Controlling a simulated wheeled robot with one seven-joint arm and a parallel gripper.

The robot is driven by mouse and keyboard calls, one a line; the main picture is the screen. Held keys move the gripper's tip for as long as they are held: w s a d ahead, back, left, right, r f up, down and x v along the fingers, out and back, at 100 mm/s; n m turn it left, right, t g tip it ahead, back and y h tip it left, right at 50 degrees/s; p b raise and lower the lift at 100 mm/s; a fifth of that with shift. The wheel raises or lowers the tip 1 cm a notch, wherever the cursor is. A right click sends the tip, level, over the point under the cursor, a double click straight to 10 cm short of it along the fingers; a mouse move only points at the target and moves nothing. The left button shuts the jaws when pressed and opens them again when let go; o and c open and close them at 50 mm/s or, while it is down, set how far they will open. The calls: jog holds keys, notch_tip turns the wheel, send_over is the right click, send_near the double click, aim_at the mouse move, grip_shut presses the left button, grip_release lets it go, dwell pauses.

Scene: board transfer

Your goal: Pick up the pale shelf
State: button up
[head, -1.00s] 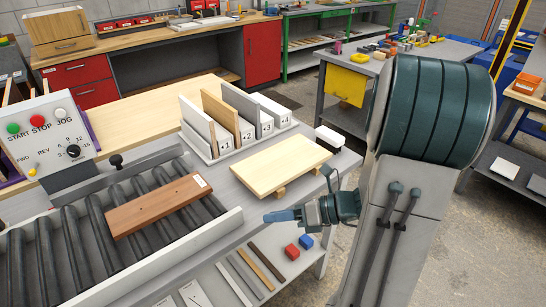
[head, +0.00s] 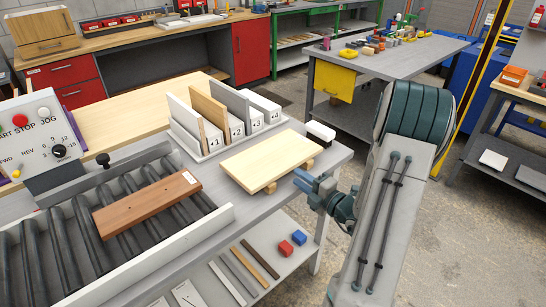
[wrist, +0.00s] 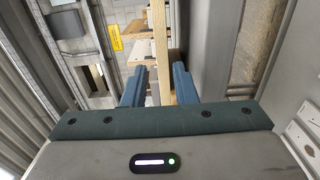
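The pale shelf (head: 268,158) is a light wooden board lying flat on small wooden supports on the grey bench, right of the rack. My gripper (head: 303,178) is just off its right front side, at about board height. In the wrist view my two blue fingers (wrist: 159,75) are apart. A pale wooden edge (wrist: 161,42) shows in the gap between them, apparently the shelf. I cannot tell whether it lies between the fingertips or just beyond them. No finger visibly touches it.
A white rack (head: 205,154) with upright boards stands left of the shelf. A brown board (head: 146,203) lies on the roller conveyor (head: 70,247). A white-topped black block (head: 320,132) sits behind the shelf.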

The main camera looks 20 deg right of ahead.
aim_at(289, 170)
jog(key=x, duration=0.5)
jog(key=shift+w+f, duration=0.15)
jog(key=shift+w, duration=0.25)
grip_shut()
